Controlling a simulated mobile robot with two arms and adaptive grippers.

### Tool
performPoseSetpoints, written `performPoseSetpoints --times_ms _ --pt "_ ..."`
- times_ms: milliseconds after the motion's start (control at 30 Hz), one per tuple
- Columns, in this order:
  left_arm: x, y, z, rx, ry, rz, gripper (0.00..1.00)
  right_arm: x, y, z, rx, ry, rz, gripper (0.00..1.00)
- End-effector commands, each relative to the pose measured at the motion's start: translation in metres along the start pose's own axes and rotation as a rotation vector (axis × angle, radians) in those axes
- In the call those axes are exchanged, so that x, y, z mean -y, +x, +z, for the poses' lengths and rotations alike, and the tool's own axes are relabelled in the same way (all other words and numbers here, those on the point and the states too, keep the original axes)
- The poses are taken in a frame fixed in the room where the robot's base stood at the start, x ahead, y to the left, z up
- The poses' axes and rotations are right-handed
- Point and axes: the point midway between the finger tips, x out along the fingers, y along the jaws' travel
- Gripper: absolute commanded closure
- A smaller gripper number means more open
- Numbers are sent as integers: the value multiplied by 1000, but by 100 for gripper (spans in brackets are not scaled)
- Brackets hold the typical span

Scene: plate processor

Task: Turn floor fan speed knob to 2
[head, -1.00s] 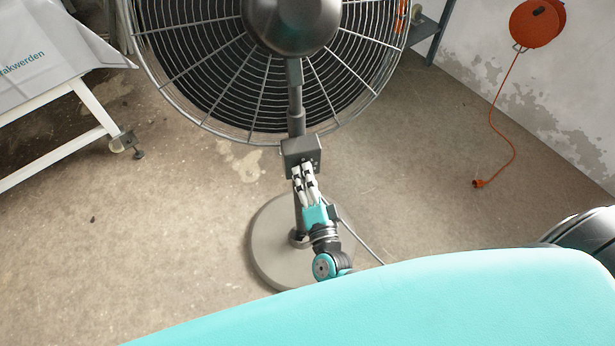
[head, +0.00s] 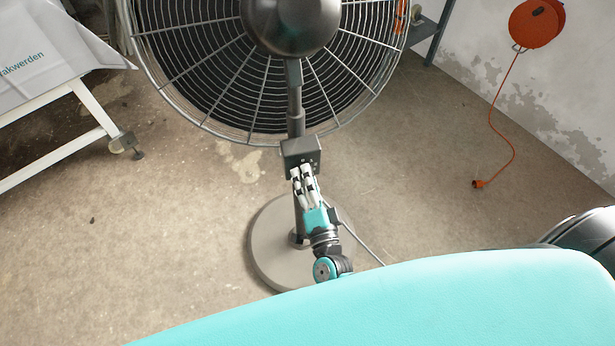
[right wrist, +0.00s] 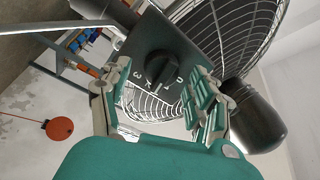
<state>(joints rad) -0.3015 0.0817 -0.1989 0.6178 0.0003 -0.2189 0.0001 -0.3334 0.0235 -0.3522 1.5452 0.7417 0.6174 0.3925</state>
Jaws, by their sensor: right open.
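The floor fan (head: 292,70) stands upright with its round wire cage at the top of the head view. Its dark control box (head: 302,152) sits on the pole above a round grey base (head: 268,245). In the right wrist view the black speed knob (right wrist: 160,67) is on the box face, with marks around it; a 3 shows at its lower left. The exact setting is hard to read. My right gripper (head: 301,172) is just below the box in the head view. In the right wrist view its fingers (right wrist: 160,92) are open on either side of the knob, apart from it. My left gripper is not in view.
A white-framed table with a grey cover (head: 60,60) stands at the left. An orange cable reel (head: 537,22) hangs on the right wall with its cord dangling. A grey cable runs from the fan base. Floor around the fan is mostly clear.

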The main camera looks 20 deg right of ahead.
Motion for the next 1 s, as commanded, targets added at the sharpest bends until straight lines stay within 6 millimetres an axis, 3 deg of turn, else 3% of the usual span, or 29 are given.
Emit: performPoseSetpoints --times_ms 500,700,1000 --pt "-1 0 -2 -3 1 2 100 0 -98 0 1 0 2 39" --pt "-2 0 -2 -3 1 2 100 0 -113 0 0 1 0 39" --pt "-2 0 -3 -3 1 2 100 0 -114 0 0 1 0 39"
